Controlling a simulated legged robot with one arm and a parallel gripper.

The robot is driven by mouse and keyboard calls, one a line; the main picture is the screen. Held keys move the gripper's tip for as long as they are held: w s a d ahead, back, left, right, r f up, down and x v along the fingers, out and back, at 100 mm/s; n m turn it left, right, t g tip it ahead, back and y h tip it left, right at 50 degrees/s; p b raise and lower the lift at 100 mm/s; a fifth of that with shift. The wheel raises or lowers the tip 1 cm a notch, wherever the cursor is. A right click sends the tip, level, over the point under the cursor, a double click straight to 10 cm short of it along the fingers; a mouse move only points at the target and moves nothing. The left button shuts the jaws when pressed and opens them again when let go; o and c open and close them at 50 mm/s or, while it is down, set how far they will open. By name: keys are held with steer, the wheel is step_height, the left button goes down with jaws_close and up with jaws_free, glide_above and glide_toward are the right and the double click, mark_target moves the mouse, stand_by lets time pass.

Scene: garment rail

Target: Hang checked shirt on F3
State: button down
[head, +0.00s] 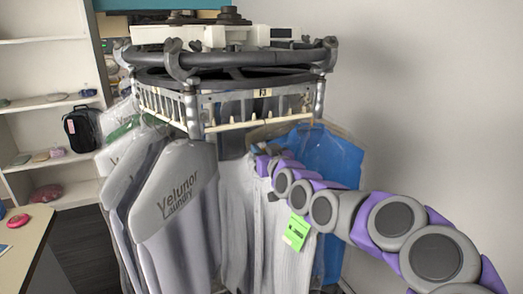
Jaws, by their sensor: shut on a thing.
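The F3 label (264,93) is on the front of the round rail's slotted metal rim (228,108). My gripper (262,166) is at the end of the purple and grey arm, just below the rim under F3. It is small and partly hidden by my arm. It is shut at the top of a pale, finely patterned shirt (283,252), which I take to be the checked shirt; the check is too faint to be sure. The shirt hangs below my arm with a green tag (296,232). I cannot tell whether its hanger hook touches the rail.
White covered garments marked Yelunor Laundry (176,195) hang close on the left. A blue garment (335,160) hangs behind my arm. Shelves (45,104) and a table (22,250) stand at the left. The right side is open to a bare wall.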

steer(key=c, duration=0.8)
jaws_free()
steer(key=b+v, duration=0.2)
steer(key=v, duration=1.5)
steer(key=shift+o, duration=0.6)
steer(key=shift+s, duration=0.15)
steer(key=shift+d+b, duration=0.1)
steer(key=shift+b, duration=0.25)
steer(key=b+v, duration=1.1)
steer(key=v, duration=0.2)
